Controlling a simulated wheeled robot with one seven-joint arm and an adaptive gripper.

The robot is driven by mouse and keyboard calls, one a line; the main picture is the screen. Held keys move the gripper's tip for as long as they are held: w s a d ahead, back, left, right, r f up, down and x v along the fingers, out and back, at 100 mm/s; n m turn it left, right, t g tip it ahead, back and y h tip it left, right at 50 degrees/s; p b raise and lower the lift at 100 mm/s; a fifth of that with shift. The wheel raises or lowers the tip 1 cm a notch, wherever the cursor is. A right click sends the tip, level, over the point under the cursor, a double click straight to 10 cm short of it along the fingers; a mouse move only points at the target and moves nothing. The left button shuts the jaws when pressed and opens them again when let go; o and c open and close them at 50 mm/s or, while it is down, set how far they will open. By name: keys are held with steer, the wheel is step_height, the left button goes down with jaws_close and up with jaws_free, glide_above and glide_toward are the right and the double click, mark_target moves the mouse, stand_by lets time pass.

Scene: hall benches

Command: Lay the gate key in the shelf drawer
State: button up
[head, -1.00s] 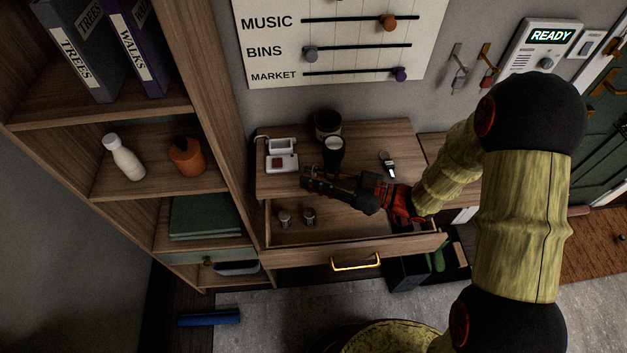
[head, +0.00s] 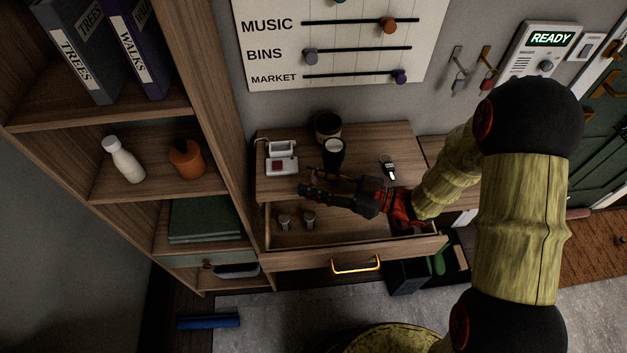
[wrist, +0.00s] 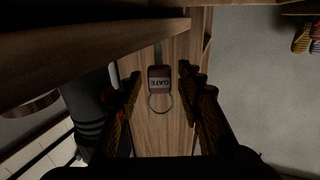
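The gate key shows in the wrist view as a dark reddish tag (wrist: 159,76) reading GATE, upside down, with a metal ring. It lies in the gap between my two fingers against a wooden surface, with space on both sides. In the head view, my gripper (head: 309,181) points left above the open desk drawer; its fingers are spread apart. I cannot make out the gate key there. The shelf drawer (head: 206,264) is low in the shelf unit at left, with a grey-green front and a small knob; its inside is not clearly visible.
The desk drawer (head: 345,257) stands open, with two small metal items inside. The shelf's side panel (head: 222,130) rises left of the desk. Keys hang on wall hooks (head: 487,70).

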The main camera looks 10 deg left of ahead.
steer(key=shift+r, duration=0.25)
steer(key=shift+d+r+p, duration=0.1)
steer(key=shift+d+p, duration=0.2)
steer(key=shift+d, duration=0.05)
steer(key=s+d+p, duration=0.1)
steer(key=d+p, duration=0.1)
steer(key=d, duration=0.9)
steer(key=shift+s+d+p, duration=0.15)
steer(key=shift+p, duration=0.25)
